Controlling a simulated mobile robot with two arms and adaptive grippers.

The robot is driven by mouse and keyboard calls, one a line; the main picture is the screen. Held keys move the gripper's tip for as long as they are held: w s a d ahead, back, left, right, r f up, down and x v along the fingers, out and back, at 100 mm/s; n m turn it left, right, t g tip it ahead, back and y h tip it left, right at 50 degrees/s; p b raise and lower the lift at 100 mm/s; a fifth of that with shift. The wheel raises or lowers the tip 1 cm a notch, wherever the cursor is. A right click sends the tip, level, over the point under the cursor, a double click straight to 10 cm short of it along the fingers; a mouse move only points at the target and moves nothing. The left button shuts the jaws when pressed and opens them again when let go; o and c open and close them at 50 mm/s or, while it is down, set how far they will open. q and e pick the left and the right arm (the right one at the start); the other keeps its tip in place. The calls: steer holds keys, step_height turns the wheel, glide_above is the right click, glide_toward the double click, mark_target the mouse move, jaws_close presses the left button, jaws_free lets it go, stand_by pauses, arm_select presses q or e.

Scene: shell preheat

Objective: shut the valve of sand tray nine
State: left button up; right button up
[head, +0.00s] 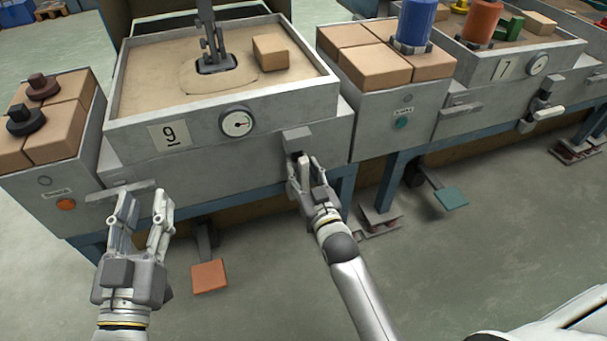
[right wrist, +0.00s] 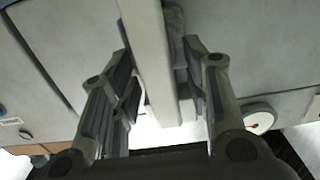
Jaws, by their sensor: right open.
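Sand tray nine (head: 168,137) carries a "9" plate and a round gauge (head: 236,123) on its front. Its valve (head: 297,139) shows as a grey block on the front, right of the gauge. My right gripper (head: 307,168) is just below that block and covers most of the handle in the head view. In the right wrist view, a long pale bar, the valve handle (right wrist: 148,60), runs between the open fingers (right wrist: 162,100). Whether either finger touches it I cannot tell. My left gripper (head: 142,198) is open and empty, in front of the tray's lower left.
A grey ledge-like pull (head: 120,190) is close to my left fingertips. An orange pedal (head: 209,276) and a teal pedal (head: 450,198) stand low in front. Tray 17 (head: 490,65) has a similar valve with a pale lever (head: 549,112).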

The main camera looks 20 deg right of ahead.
steer(key=shift+c, duration=0.3)
jaws_close()
